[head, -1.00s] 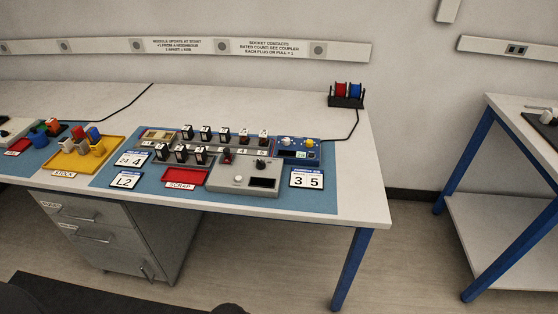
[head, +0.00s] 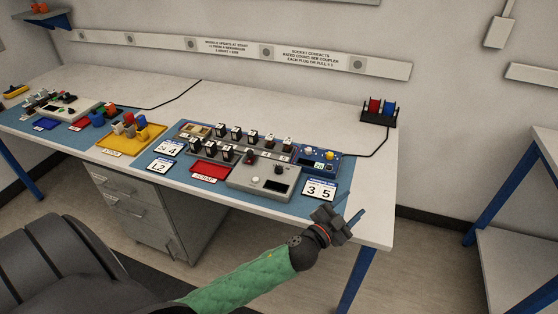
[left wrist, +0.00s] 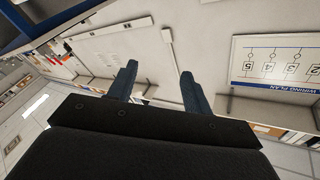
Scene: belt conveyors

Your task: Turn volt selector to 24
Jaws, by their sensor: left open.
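A blue box (head: 322,164) with a white knob (head: 308,151), a yellow knob (head: 329,154) and a small lit display stands at the right of the module rows. A grey box (head: 245,180) in front of it has a black knob (head: 279,169), a pale button and a dark display. I cannot tell which knob is the volt selector, and the knob markings are too small to read. My left gripper (head: 353,210) is open and empty, near the table's front right edge, apart from both boxes. Its open fingers show in the left wrist view (left wrist: 158,70). My right gripper is out of view.
Cards reading 24 (head: 167,147), L2 (head: 159,164) and 35 (head: 319,189) lie on the blue mat. A red scrap tray (head: 209,171) and yellow stock tray (head: 130,147) are to the left. A spool rack (head: 380,111) stands behind right. The white tabletop beyond is mostly clear.

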